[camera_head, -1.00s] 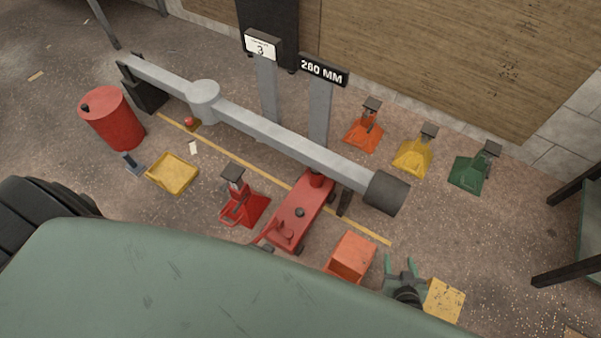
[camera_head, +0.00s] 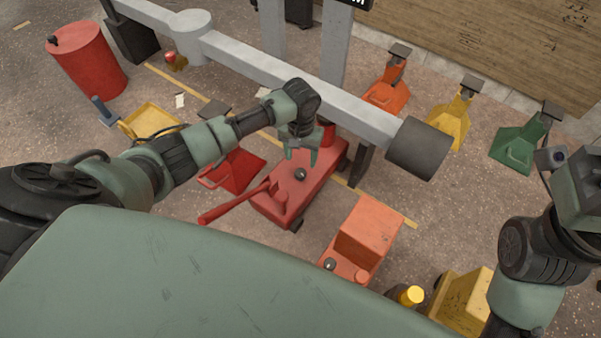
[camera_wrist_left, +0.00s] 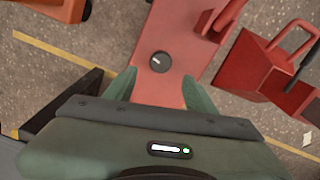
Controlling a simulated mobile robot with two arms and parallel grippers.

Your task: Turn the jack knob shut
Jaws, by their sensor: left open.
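The red floor jack (camera_head: 268,208) stands on the floor under the grey beam. Its dark round knob (camera_head: 300,174) sits on top of the body. In the left wrist view the knob (camera_wrist_left: 160,62) shows a short pale mark. My left gripper (camera_head: 299,155) is open above the jack, just behind the knob in the head view. In the left wrist view its two fingers (camera_wrist_left: 160,88) are spread, with the knob between and beyond them, apart from both. My right arm's hand (camera_head: 580,185) is at the right edge; its fingertips are out of frame.
The grey beam (camera_head: 260,75) with its dark end cap (camera_head: 418,149) passes close behind the left gripper. A red jack stand (camera_head: 237,170) is left of the jack. An orange box (camera_head: 367,235) is to the right. The jack's red handle (camera_head: 232,204) sticks out leftward.

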